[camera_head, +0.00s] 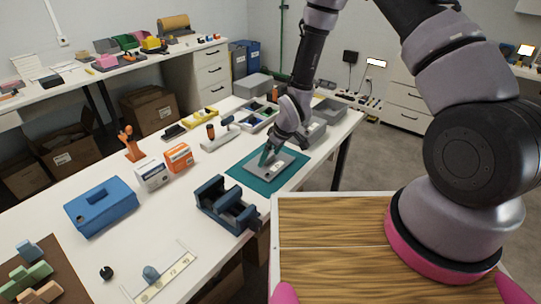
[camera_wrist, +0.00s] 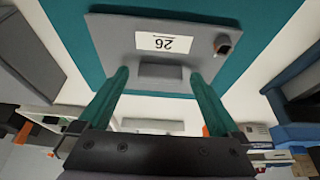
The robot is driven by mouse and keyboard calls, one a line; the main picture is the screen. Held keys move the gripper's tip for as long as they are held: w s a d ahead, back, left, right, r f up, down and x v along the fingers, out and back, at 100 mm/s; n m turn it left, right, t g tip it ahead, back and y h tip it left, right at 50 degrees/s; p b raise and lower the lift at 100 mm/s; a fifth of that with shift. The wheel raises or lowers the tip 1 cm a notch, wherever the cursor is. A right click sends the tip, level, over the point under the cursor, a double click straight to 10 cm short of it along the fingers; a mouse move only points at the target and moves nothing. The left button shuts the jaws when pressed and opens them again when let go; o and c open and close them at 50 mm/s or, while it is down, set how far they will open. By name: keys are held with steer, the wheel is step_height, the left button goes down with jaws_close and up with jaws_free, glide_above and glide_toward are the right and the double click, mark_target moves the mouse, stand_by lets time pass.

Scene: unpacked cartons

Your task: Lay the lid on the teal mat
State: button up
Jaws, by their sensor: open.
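The teal mat (camera_head: 272,186) lies on the white table. The flat grey lid (camera_head: 262,173) appears to rest on it, with teal showing around it. In the wrist view the lid (camera_wrist: 115,45) bears a white label reading 26, a small brown knob-like piece (camera_wrist: 223,44) and a raised grey grip block (camera_wrist: 160,75). My gripper (camera_head: 270,157) is just above the lid. Its two teal fingers, seen in the wrist view (camera_wrist: 160,80), are open on either side of the grip block, with gaps to it.
A dark blue cradle-like holder (camera_head: 225,205) stands near the mat's front left. Orange (camera_head: 178,157) and white (camera_head: 152,174) boxes and a blue toolbox (camera_head: 101,207) are further left. Grey bins (camera_head: 313,132) stand behind the mat on the right. Bare table lies left of the mat.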

steer(key=v, duration=1.2)
steer(key=shift+r, duration=0.25)
steer(key=d+r+m+t+h, duration=0.1)
steer(key=d+r+m, duration=0.1)
steer(key=d+r, duration=0.45)
steer(key=d+r+m+t, duration=0.1)
steer(key=d+r+m, duration=0.2)
steer(key=r, duration=0.6)
steer(key=d+r+m+h, duration=0.15)
steer(key=d+r, duration=0.25)
steer(key=r, duration=0.4)
steer(key=s+d+r+m+t, duration=0.1)
steer(key=s+d+r+m, duration=0.2)
steer(key=s+r, duration=0.4)
steer(key=s+d+r+m+t, duration=0.1)
steer(key=s+d+r+m, duration=0.3)
steer(key=s+r, duration=0.3)
steer(key=s+m+y, duration=0.1)
steer(key=s, duration=0.1)
steer(key=shift+s+d+r, duration=0.25)
steer(key=shift+s+d, duration=0.05)
